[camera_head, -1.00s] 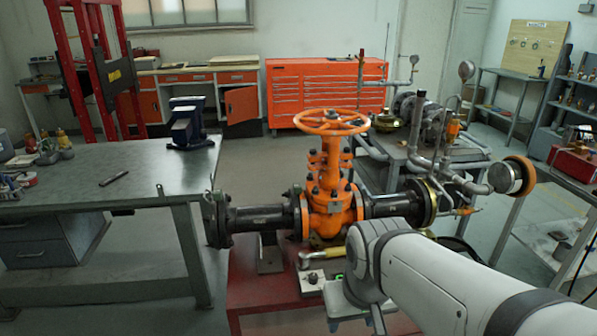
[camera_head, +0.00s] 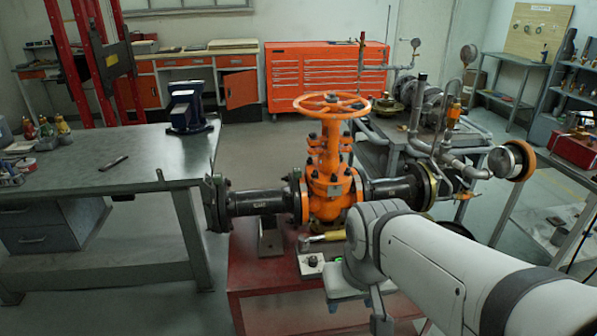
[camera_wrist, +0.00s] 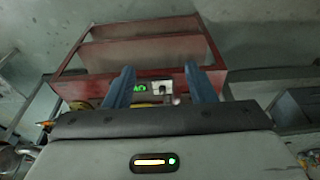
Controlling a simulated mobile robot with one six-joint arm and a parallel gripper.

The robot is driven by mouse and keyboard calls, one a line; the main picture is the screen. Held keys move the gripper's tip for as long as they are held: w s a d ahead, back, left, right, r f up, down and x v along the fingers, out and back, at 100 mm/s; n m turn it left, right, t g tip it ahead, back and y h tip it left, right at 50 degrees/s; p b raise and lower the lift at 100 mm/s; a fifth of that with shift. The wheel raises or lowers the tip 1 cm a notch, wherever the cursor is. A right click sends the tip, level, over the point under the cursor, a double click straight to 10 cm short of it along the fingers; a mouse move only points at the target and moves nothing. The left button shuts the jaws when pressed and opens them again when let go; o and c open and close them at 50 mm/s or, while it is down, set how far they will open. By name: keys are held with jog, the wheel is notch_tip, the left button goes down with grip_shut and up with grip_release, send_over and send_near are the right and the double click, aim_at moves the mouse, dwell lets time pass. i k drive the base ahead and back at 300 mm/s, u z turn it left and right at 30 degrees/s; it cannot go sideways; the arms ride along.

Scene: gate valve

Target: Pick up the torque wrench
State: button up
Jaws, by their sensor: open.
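The torque wrench (camera_head: 326,238), with a silver head and a yellow handle, appears to lie on the red stand beside the base of the orange gate valve (camera_head: 331,173). My arm covers the area to its right, so its full length cannot be told. In the wrist view a yellow strip (camera_wrist: 151,104) shows low between the fingers; it may be part of the wrench. My gripper (camera_wrist: 160,68) is open, its two blue fingers apart with nothing held. In the head view it is partly hidden by my arm, in front and to the right of the wrench.
A small grey box (camera_head: 312,264) with a green light sits on the red stand (camera_head: 275,277) near the wrench. Black flanged pipes run from both sides of the valve. A steel workbench (camera_head: 100,182) stands to the left. The floor behind the valve is clear.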

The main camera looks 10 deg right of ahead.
aim_at(304, 239)
jog(key=z, duration=0.4)
jog(key=k, duration=1.2)
jog(key=z, duration=0.1)
jog(key=i, duration=0.35)
jog(key=u, duration=0.55)
jog(key=i, duration=1.7)
jog(key=z, duration=0.6)
jog(key=k, duration=0.85)
jog(key=z, duration=0.15)
jog(key=i, duration=0.65)
jog(key=u, duration=0.05)
